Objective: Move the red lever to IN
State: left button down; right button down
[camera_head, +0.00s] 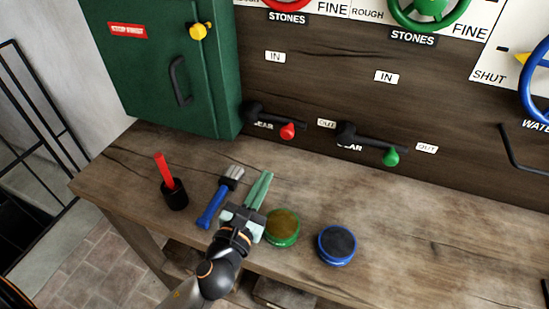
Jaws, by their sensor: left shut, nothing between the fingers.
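The red lever (288,131) has a black arm and a red knob. It is on the dark wooden panel, right of the green cabinet, and points right and slightly down towards an OUT plate (326,124). Its IN plate (275,57) is higher up, above the lever. My left gripper (267,174) is shut and empty. It is over the workbench, below and in front of the red knob and apart from it. My right gripper is not in view.
A green-knobbed lever (391,157) is to the right. On the bench (440,210) are a black cup (174,196) with a red-handled thing, a blue-handled brush (213,204), a green tin (283,225) and a blue tin (336,243). The green cabinet (150,70) has a protruding handle.

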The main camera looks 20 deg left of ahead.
pick_arm(q)
jog(key=w, duration=1)
jog(key=shift+d+r+p, duration=0.1)
jog(key=shift+d+p, duration=0.1)
jog(key=shift+p, duration=0.15)
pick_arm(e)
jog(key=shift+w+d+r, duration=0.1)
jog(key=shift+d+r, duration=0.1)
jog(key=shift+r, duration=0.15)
